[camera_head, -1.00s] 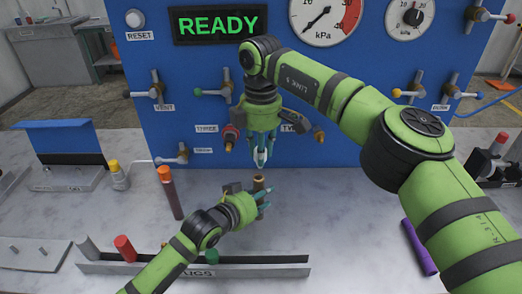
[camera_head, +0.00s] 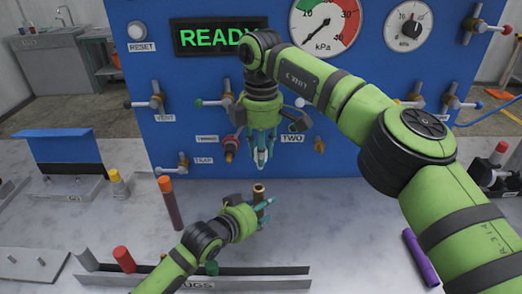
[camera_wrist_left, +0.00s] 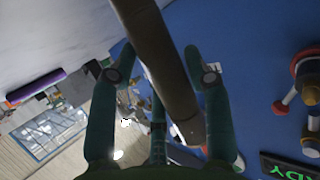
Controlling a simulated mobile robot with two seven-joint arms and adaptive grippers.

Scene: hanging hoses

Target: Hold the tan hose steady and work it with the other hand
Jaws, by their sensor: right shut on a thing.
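The tan hose (camera_head: 259,189) stands upright over the bench with its brass-coloured end up. In the left wrist view a thick brown hose (camera_wrist_left: 160,60) runs between my left fingers. My left gripper (camera_head: 264,208) is beside the tan hose in the head view. Its fingers (camera_wrist_left: 158,50) are spread either side of the hose, with a gap at the right finger. My right gripper (camera_head: 262,158) points down in front of the panel, above the tan hose's end. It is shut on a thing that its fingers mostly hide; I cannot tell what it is.
A dark red hose (camera_head: 171,205) with an orange end stands to the left. A long grey tray (camera_head: 270,271) with coloured plugs lies in front. The blue panel (camera_head: 350,120) with valves and gauges stands behind. A purple cylinder (camera_head: 420,252) lies at the right. Bench between is clear.

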